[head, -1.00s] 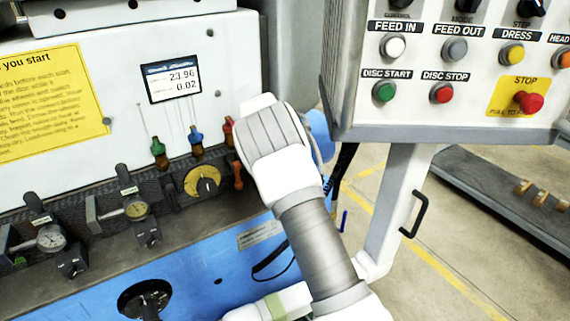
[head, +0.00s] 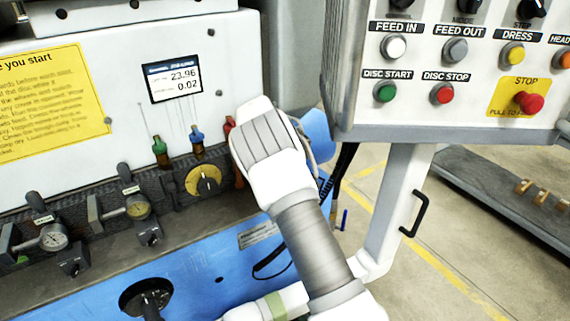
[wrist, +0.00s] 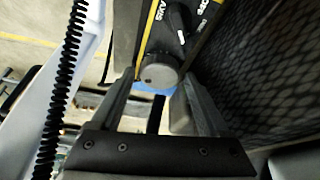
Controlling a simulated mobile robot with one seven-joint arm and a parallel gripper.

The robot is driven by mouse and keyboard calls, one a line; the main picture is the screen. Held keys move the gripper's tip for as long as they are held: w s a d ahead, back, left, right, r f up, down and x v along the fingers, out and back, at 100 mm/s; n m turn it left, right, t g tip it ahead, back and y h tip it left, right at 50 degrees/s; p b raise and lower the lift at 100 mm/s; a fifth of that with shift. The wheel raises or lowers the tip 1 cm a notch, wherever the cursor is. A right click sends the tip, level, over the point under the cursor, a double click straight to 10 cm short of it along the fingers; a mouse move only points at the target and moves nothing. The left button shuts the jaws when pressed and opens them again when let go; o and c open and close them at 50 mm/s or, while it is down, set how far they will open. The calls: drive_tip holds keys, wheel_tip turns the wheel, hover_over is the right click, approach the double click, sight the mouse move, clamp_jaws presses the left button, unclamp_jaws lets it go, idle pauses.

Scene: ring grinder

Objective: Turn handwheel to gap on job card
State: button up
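In the wrist view a round grey knob-like disc (wrist: 158,73), possibly the handwheel, sits on a dark panel with yellow edging. My gripper (wrist: 159,80) has its two fingers apart, one on each side of this disc; I cannot tell whether they touch it. In the head view my arm hides the gripper and the disc. A small display (head: 172,79) on the white machine front reads 23.96 and 0.02. I cannot make out a job card with a gap value.
A control panel (head: 455,70) with buttons and a red stop button (head: 527,102) hangs at the right. Dial gauges (head: 53,237) and a yellow-faced knob (head: 203,180) line the machine. A black selector knob (wrist: 178,20) and a coiled cable (wrist: 60,100) are near my gripper.

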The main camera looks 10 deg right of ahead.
drive_tip(key=shift+o, duration=0.6)
drive_tip(key=v, duration=1.7)
drive_tip(key=shift+r, duration=0.25)
